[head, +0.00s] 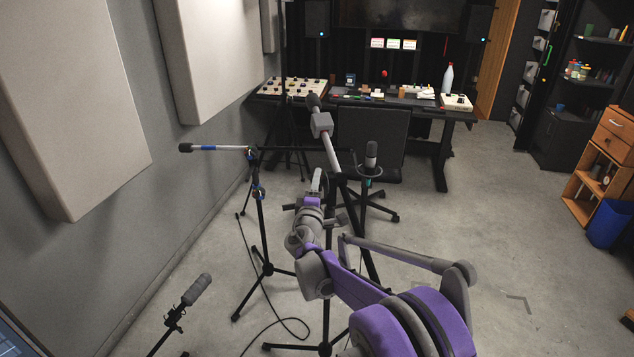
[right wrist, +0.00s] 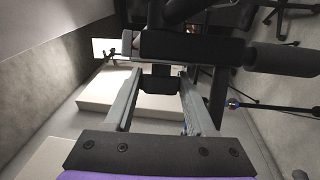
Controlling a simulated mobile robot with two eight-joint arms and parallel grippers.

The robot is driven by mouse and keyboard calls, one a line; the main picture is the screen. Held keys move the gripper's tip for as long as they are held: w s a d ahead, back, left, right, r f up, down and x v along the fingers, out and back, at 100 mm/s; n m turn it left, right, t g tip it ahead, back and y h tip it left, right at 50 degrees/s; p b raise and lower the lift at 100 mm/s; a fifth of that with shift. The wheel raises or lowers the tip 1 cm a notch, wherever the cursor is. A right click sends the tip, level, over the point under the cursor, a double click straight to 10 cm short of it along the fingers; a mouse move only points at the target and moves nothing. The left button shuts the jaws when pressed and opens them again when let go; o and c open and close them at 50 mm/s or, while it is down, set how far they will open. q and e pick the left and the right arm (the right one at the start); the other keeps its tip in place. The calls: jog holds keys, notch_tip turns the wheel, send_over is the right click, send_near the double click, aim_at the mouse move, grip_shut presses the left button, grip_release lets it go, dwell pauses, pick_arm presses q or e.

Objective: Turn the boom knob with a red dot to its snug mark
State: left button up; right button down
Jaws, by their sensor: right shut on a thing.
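A mic stand with a thick grey boom (head: 331,148) stands in the middle of the head view; the boom slants up and away. My right gripper (head: 319,182) is up at this stand, below the boom's near part. In the right wrist view, the two fingers of my right gripper (right wrist: 160,88) are on either side of a dark block-like part (right wrist: 158,80), which looks like the boom knob, and are shut on it. No red dot or snug mark is visible on it; the gripper hides most of this part in the head view. My left gripper is not in view.
A second stand with blue bands (head: 259,192) is close on the left. A microphone (head: 371,157) stands just right of the boom, before a chair (head: 372,135). A low microphone (head: 196,290) is at lower left.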

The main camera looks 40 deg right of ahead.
jog(key=shift+r+n+g+y, duration=0.1)
jog(key=shift+n+g+y, duration=0.4)
jog(key=shift+g+y, duration=0.3)
jog(key=shift+n+g+y, duration=0.5)
jog(key=shift+g+y, duration=0.4)
jog(key=shift+g, duration=0.4)
jog(key=shift+c, duration=1.1)
grip_release()
jog(key=v, duration=1)
jog(key=shift+s+a+r, duration=0.15)
jog(key=shift+s+a, duration=0.05)
jog(key=shift+a, duration=0.05)
